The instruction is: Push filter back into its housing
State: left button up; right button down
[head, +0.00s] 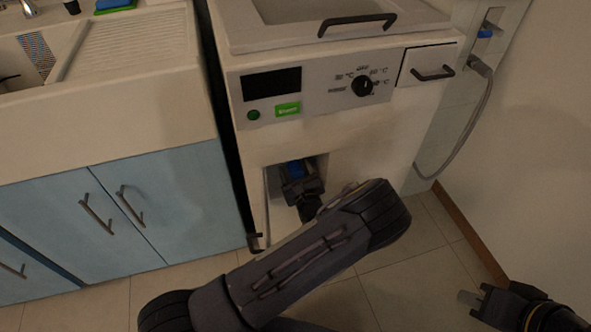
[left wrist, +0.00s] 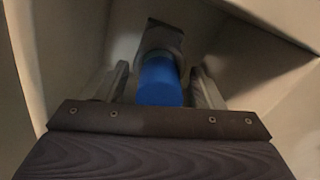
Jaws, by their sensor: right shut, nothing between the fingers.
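The filter is a blue cylinder (head: 295,168) inside the square opening (head: 318,166) low on the white machine's front. In the left wrist view the blue filter (left wrist: 158,82) sits between my finger tips, against a grey round housing (left wrist: 162,38). My left gripper (head: 298,182) reaches into the opening. In the left wrist view its fingers (left wrist: 160,88) stand apart on either side of the filter, with a visible gap on each side, so it looks open. How deep the filter sits cannot be told. My right gripper (head: 470,302) is shut and empty at the lower right.
The white machine (head: 350,125) has a dial (head: 362,86) and handles above the opening. Blue cabinets (head: 120,215) stand left, a hose (head: 470,125) and wall right.

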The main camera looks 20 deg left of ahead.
pick_arm(q)
jog(key=p+v, duration=0.1)
jog(key=v, duration=0.6)
jog(key=shift+s+d+p, duration=0.2)
jog(key=shift+s+p, duration=0.1)
jog(key=shift+s, duration=0.05)
jog(key=shift+c, duration=0.2)
